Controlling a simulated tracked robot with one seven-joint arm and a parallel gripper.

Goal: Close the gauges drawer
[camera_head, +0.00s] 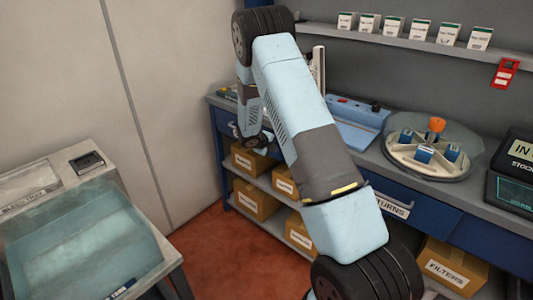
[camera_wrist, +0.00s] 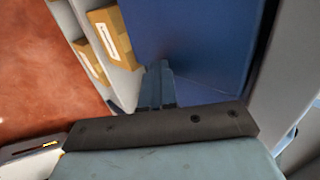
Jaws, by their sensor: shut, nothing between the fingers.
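A blue drawer front (camera_head: 224,122) shows at the left end of the workbench in the head view. My arm hides most of it, so I cannot read a gauges label or tell how far it stands open. My gripper (camera_wrist: 158,70) is shut and empty in the wrist view. Its fingers point at a plain blue panel (camera_wrist: 195,45), close to it or touching; I cannot tell which. In the head view the wrist end is by the left drawer, and the fingertips are hard to make out.
Cardboard boxes (camera_head: 255,199) stand on the shelf below. A drawer labelled RETURNS (camera_head: 425,211) is further right. The benchtop holds a blue device (camera_head: 352,137) and a round divided tray (camera_head: 407,157). A cabinet with a clear lid (camera_head: 85,235) stands at left. Red floor between is clear.

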